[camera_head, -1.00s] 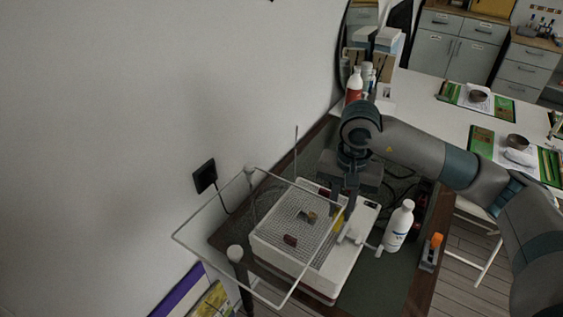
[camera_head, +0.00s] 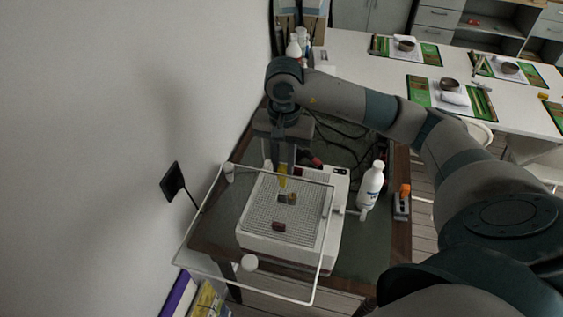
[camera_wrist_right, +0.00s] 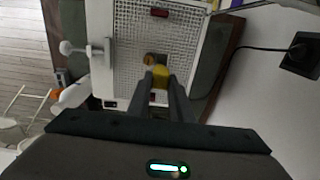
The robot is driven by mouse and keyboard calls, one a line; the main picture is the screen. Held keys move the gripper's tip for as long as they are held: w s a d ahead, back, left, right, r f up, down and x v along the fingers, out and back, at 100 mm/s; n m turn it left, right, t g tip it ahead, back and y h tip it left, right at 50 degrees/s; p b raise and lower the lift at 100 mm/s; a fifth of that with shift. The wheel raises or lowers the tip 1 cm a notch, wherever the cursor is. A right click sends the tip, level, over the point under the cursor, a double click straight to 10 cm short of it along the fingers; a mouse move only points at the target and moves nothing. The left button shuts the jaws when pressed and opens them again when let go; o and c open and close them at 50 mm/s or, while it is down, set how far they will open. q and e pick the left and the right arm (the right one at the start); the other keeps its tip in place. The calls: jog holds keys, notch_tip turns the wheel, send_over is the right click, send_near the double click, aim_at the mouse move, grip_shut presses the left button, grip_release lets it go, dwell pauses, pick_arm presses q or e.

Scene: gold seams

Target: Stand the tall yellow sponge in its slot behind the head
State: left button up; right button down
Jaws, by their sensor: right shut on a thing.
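My right gripper (camera_head: 282,163) is shut on the tall yellow sponge (camera_head: 283,176). It points down over the far part of the mesh-topped white machine (camera_head: 272,243). The sponge also shows in the right wrist view (camera_wrist_right: 160,75), between the two fingers (camera_wrist_right: 166,82); its upper part is hidden by them. A small grey-brown block (camera_head: 287,198) is close by the sponge's lower end; I cannot tell whether they touch. A dark red block (camera_head: 279,226) lies on the mesh nearer the front. I cannot make out the slot. My left gripper is not in view.
A clear-sided frame with white rails (camera_head: 315,280) surrounds the machine's near side. A white bottle (camera_head: 371,186) and an orange-topped item (camera_head: 404,191) stand to the right. Cables lie behind on the dark mat. A wall socket (camera_head: 173,181) is at left.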

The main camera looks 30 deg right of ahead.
jog(key=shift+f, duration=0.15)
jog(key=shift+w+a+f, duration=0.1)
jog(key=shift+f, duration=0.1)
jog(key=shift+f+b, duration=0.95)
jog(key=shift+f, duration=1.4)
jog(key=shift+b, duration=1.5)
dwell(0.9)
dwell(0.4)
jog(key=shift+f+b, duration=1.4)
jog(key=shift+b, duration=0.15)
dwell(0.9)
